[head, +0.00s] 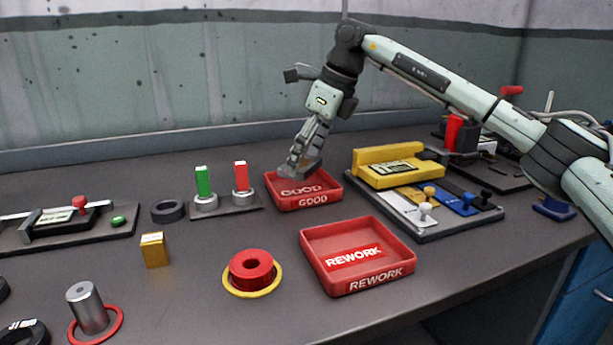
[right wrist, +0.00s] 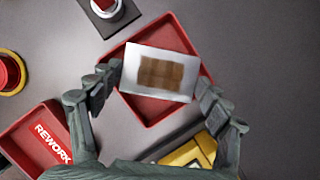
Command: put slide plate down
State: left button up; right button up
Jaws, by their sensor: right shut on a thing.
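The slide plate (right wrist: 184,60) is a light grey rectangle with a brown, block-patterned patch in the right wrist view. My right gripper (right wrist: 160,82) is shut on it, with a finger at each short side. In the head view my right gripper (head: 306,158) points down over the red GOOD tray (head: 314,200), and the plate shows only as a grey piece at the fingertips. The GOOD tray also shows beneath the plate in the right wrist view (right wrist: 155,112). I cannot tell whether the plate touches the tray. My left gripper is not in view.
A red REWORK tray (head: 362,283) stands in front, to the right. A yellow device (head: 395,170) sits right of the GOOD tray. A stand with green and red posts (head: 226,206) is close on its left.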

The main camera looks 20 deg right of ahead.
aim_at(312, 164)
jog(key=shift+f, duration=1.95)
jog(key=shift+f, duration=0.15)
jog(key=o, duration=1.5)
jog(key=shift+d, duration=0.1)
jog(key=shift+c, duration=0.2)
jog(key=v, duration=1.2)
